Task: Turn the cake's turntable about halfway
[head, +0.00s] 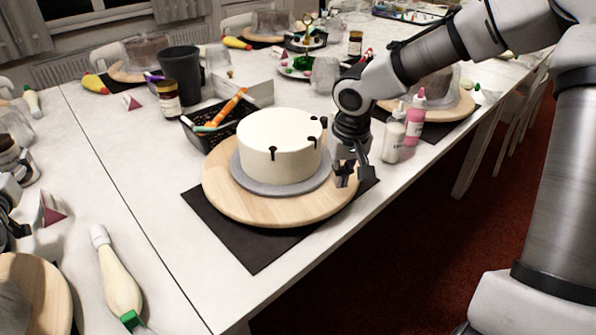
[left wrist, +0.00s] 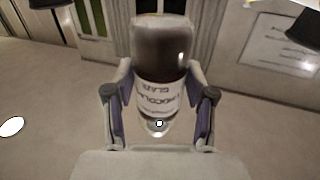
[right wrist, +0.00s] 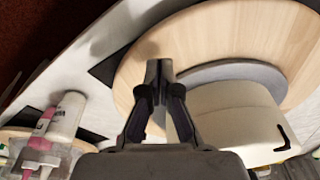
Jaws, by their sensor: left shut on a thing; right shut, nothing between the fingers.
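The white cake (head: 280,145), with a few dark drips on its right side, sits on a grey board (head: 248,182) on the round wooden turntable (head: 225,198). My right gripper (head: 346,178) is shut and empty at the turntable's right edge, beside the cake. In the right wrist view, the gripper (right wrist: 160,75) lies over the wooden turntable (right wrist: 215,42), close to the grey board (right wrist: 238,72) and the cake (right wrist: 235,112); I cannot tell whether it touches. In the left wrist view, my left gripper (left wrist: 160,100) is shut on a dark glaze bottle (left wrist: 158,55) with a white label.
A black mat (head: 235,240) lies under the turntable. A black basket of pens (head: 210,130) stands behind the cake at left. A white bottle (head: 393,138) and a pink bottle (head: 415,122) stand to the right. A piping bag (head: 118,275) lies at front left.

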